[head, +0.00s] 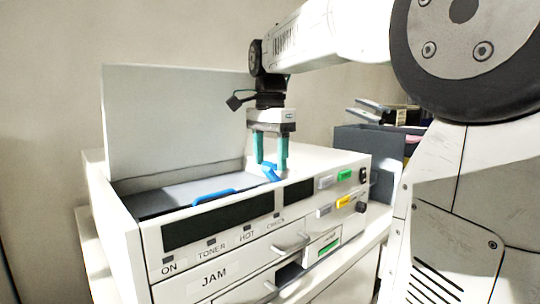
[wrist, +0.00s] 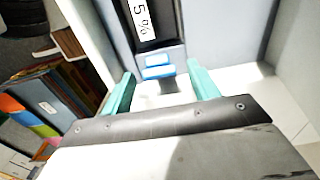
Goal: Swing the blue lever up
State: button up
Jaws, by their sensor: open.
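The white machine (head: 150,230) has its lid (head: 175,115) raised, leaving its top bay open. A blue lever (head: 270,173) rises at the right end of the bay, just below my gripper's fingertips. In the wrist view, a blue piece (wrist: 157,66), which looks like the lever's end, lies between and just beyond the fingertips. My gripper (head: 271,166) points down with its two green fingers apart; it also shows in the wrist view (wrist: 161,75). The fingers and lever look very close; I cannot tell whether they touch. The lever's base is hidden.
A blue handle-like bar (head: 213,197) lies along the bay's front edge. The front panel has buttons, a knob (head: 361,207) and a partly open drawer (head: 290,272). A grey bin (head: 365,143) stands behind at the right. The raised lid stands close left of my gripper.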

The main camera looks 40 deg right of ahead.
jog(key=c, duration=1)
jog(key=shift+d, duration=0.2)
jog(key=d+y, duration=0.1)
jog(key=y, duration=0.1)
jog(key=d+y, duration=0.1)
jog(key=y, duration=0.1)
jog(key=shift+d+r, duration=0.2)
jog(key=shift+d, duration=0.15)
jog(key=shift+w+d+f+y, duration=0.1)
jog(key=shift+d+y, duration=0.45)
jog(key=shift+y, duration=0.4)
jog(key=shift+d+f+y, duration=0.1)
jog(key=shift+d+y, duration=0.45)
jog(key=shift+y, duration=0.4)
jog(key=o, duration=1)
